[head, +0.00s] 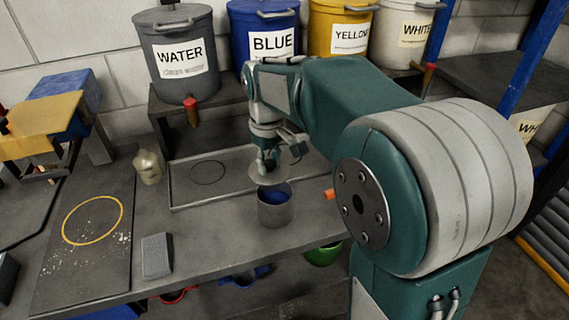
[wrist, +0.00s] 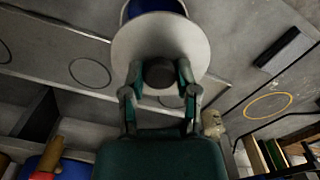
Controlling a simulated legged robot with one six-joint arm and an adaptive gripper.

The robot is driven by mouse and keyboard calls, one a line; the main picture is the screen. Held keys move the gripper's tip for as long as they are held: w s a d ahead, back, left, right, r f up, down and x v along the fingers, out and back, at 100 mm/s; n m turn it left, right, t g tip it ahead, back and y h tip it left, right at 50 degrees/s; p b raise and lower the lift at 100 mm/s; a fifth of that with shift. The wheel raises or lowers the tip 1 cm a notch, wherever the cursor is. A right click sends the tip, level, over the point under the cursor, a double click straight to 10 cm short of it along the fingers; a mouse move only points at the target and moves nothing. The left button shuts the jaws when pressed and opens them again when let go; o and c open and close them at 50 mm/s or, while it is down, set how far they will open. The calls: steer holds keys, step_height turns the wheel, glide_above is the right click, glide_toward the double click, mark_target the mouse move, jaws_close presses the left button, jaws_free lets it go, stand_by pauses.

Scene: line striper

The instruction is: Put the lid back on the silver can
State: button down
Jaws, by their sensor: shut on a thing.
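The silver can (head: 275,212) stands upright and open on the bench, with blue inside. Its rim also shows at the top of the wrist view (wrist: 182,7), partly hidden behind the lid. My gripper (head: 267,166) is shut on the dark knob of the round grey lid (head: 262,181). In the wrist view my gripper (wrist: 160,76) has a finger on each side of the knob, and the lid (wrist: 138,42) spreads out beyond it. The lid is over the can's far side in the head view, offset from the opening; the exact gap is unclear.
A shallow tray (head: 186,200) with a dark ring mark lies behind the can. A grey block (head: 156,256), a pale bottle (head: 148,167) and a board with a yellow ring (head: 90,265) are to the left. Labelled buckets (head: 180,88) stand on a raised shelf behind.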

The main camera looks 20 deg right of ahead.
mark_target(278, 168)
steer(key=shift+a+f, duration=0.25)
steer(key=shift+f, duration=0.5)
steer(key=shift+d+f, duration=1.25)
steer(key=shift+f, duration=0.5)
steer(key=shift+a+f, duration=0.25)
steer(key=shift+a, duration=0.25)
steer(key=shift+a+f, duration=0.25)
steer(key=shift+a, duration=0.2)
steer(key=shift+d, duration=0.65)
steer(key=shift+a, duration=0.1)
